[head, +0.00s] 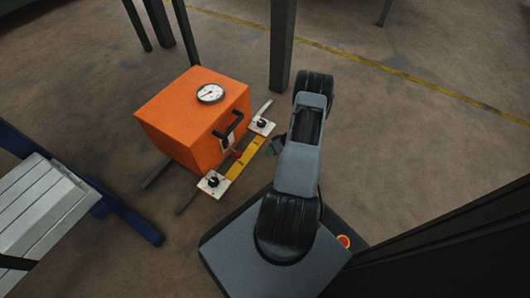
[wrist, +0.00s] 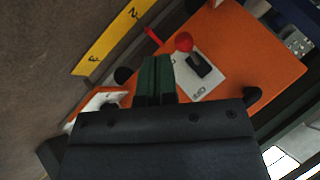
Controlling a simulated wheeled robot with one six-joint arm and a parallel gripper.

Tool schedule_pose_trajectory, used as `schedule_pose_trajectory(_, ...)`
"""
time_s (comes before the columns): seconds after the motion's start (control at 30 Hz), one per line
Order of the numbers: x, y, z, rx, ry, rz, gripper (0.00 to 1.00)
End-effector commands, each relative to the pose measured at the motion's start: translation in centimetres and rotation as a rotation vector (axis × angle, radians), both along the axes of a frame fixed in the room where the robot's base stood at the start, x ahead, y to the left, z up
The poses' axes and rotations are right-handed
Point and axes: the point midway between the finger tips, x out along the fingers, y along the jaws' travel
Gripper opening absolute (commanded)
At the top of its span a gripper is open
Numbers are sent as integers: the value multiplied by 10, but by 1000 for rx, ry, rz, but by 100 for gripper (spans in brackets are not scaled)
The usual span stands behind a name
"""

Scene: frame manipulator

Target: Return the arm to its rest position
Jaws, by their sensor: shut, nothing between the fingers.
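My gripper (wrist: 155,82) shows in the wrist view with its two dark green fingers side by side and closed, nothing between them. In the head view my arm extends from my base, and the gripper (head: 277,145) is partly hidden behind the arm, just right of an orange box (head: 178,125). The box has a round dial on top, a black handle and a red knob on its front. In the wrist view the orange box (wrist: 262,75) lies beyond the fingers, with the red knob (wrist: 184,42) and a black switch on a white plate. I cannot tell whether the fingers touch anything.
A yellow numbered strip (head: 245,158) runs between white plates before the box. A dark post (head: 283,45) stands behind my arm. A slatted grey bench with blue legs (head: 45,205) is at left. A dark panel (head: 450,245) is at lower right. Floor at right is clear.

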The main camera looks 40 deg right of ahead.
Motion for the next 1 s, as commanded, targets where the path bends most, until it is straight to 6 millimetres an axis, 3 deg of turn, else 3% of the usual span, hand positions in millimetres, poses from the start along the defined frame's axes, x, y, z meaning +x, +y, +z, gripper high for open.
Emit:
schedule_pose_trajectory(0.63, -1, -2, 0, 0, 0, 0, 0)
schedule_pose_trajectory(0.73, 1, -1, 9, -3, 3, 6, 0)
schedule_pose_trajectory(0.87, 13, 4, 57, -13, 26, 34, 0)
schedule_pose_trajectory(0.97, 27, 16, 123, -30, 66, 70, 0)
schedule_pose_trajectory(1.0, 33, 22, 154, -41, 85, 86, 0)
